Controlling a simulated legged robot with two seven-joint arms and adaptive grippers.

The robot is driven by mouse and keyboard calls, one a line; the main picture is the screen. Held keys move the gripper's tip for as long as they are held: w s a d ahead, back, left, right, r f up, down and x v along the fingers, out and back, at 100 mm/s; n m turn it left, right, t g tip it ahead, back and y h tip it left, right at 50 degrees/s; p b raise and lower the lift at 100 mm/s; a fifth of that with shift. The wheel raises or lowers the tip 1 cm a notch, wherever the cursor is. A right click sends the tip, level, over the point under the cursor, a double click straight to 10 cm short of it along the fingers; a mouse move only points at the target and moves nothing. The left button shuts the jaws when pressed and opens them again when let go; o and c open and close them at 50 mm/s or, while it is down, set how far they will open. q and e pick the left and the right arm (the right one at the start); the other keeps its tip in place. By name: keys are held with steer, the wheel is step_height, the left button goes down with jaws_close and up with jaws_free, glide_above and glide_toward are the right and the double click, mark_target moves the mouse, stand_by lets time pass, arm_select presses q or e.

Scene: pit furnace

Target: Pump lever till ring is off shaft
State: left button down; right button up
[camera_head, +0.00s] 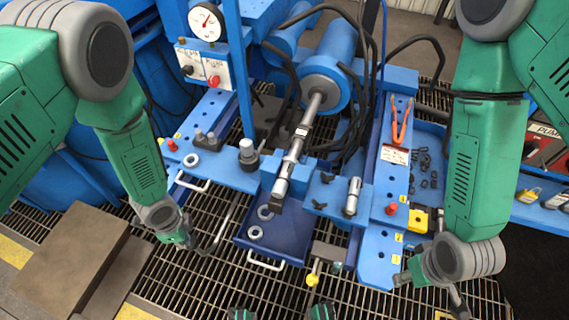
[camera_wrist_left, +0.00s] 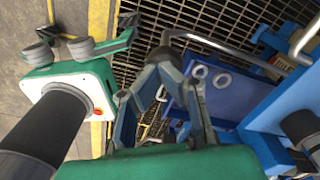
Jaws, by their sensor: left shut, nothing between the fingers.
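My left gripper (camera_head: 206,248) is at the lever's lower end. In the left wrist view its fingers (camera_wrist_left: 162,58) are closed together, tips close by the rod; I cannot tell whether they touch it. The steel shaft (camera_head: 313,108) slopes down from the blue cylinder (camera_head: 336,65), with a pale ring (camera_head: 302,131) around it. My right gripper (camera_head: 458,300) hangs at the lower right, its fingers too small to read.
A pressure gauge (camera_head: 205,23) stands at the back left. Orange pliers (camera_head: 401,122) lie on the right blue beam. Black hoses loop around the cylinder.

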arm_select(q)
step_height(320, 180, down, 8)
steer(key=s+b, duration=0.2)
steer(key=b, duration=0.3)
steer(key=w+r+p, duration=0.1)
steer(key=r+p, duration=0.5)
steer(key=r, duration=0.1)
steer(key=w+r+p, duration=0.1)
steer(key=r+p, duration=0.2)
steer(key=r, duration=0.1)
steer(key=shift+w+d+r, duration=0.15)
steer(key=shift+w+r, duration=0.1)
steer(key=shift+w, duration=0.1)
steer(key=shift+f, duration=0.15)
